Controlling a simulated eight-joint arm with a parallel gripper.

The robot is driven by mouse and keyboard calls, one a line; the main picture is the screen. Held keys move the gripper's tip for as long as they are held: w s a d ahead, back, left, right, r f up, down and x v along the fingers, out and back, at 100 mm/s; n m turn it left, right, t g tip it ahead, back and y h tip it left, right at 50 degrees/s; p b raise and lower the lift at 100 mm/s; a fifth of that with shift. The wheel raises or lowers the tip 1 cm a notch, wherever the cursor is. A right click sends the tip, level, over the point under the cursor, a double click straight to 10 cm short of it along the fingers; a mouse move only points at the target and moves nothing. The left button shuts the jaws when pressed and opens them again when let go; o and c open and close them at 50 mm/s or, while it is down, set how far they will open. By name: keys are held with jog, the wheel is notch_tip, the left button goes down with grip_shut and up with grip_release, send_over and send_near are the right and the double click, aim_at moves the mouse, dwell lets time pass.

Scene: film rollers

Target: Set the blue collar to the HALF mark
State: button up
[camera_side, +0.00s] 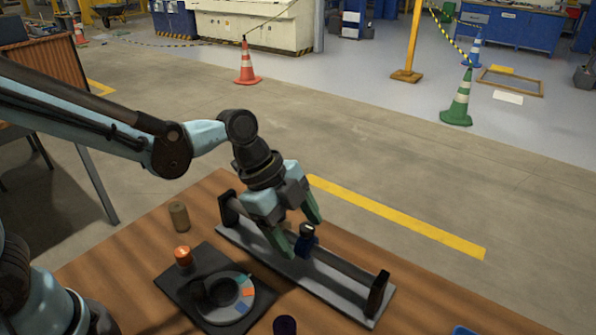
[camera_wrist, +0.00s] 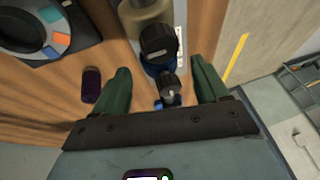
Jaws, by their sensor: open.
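The blue collar (camera_side: 305,246) sits on the dark bar (camera_side: 345,267) of a grey rail stand, with a dark knob on its top. My gripper (camera_side: 296,226) is above the bar, its green fingers apart on either side of the collar, tilted downward. In the wrist view my gripper (camera_wrist: 161,88) shows its fingers apart, with the blue collar (camera_wrist: 160,68) and a dark knob with a pale mark between them. I cannot tell whether either finger touches the collar. The HALF mark cannot be read in either view.
A round dial (camera_side: 240,310) with coloured segments lies on a black pad at the front left. An orange-topped cylinder (camera_side: 183,257), a tan cylinder (camera_side: 179,216) and a dark purple cylinder (camera_side: 285,325) stand nearby. End posts (camera_side: 377,293) bound the bar.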

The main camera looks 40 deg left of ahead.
jog(key=shift+x, duration=1.45)
